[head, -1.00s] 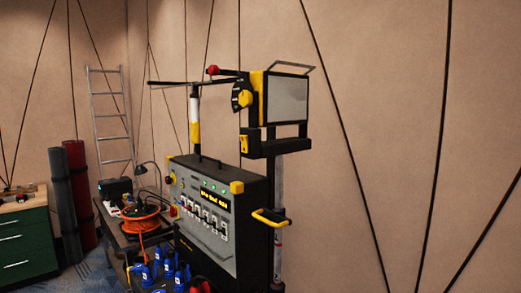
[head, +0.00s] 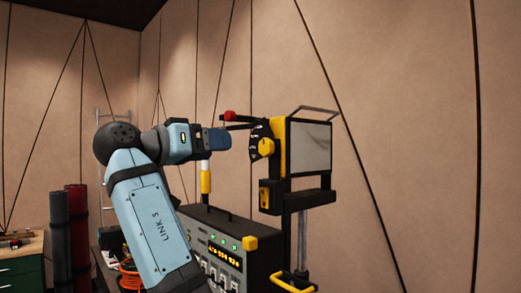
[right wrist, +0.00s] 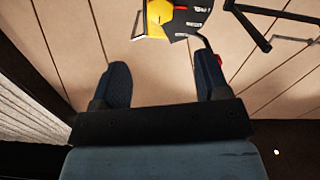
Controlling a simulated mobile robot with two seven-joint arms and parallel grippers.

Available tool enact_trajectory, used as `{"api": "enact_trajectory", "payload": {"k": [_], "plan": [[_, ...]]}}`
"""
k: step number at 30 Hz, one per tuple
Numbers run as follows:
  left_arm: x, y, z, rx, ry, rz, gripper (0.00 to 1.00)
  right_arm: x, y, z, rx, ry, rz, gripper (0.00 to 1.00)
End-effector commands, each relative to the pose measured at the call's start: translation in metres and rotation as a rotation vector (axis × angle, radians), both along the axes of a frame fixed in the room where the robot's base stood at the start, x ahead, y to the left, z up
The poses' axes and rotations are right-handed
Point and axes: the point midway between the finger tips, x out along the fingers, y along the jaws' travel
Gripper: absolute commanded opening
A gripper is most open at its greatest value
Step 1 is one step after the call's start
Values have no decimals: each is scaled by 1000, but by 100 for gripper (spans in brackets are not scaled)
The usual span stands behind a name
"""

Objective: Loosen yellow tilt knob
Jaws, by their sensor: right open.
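The yellow tilt knob (head: 266,147) sits on the black scale plate at the left side of the yellow-framed lamp head (head: 309,147). My right gripper (head: 226,139) is raised to the left of the knob, with a gap between them. In the right wrist view the two dark fingers of the right gripper (right wrist: 163,76) are spread apart with nothing between them. A yellow part (right wrist: 158,14) and the black marked plate (right wrist: 188,16) show beyond the fingertips at the top edge. My left gripper is not in view.
A red ball (head: 230,116) on a dark lever is just above the right gripper. A yellow and black box (head: 265,195) is below the knob. The control cabinet (head: 222,250) stands underneath. The wall to the right is clear.

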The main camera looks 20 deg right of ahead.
Motion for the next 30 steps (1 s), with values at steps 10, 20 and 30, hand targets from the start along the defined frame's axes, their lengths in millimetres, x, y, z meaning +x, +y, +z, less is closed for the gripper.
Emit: {"api": "enact_trajectory", "payload": {"k": [10,20,30], "plan": [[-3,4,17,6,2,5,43,22,-59,2,3,4,0,69],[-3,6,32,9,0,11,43,41,-114,1,0,3,-1,69],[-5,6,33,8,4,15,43,46,-126,-1,0,2,2,69]]}}
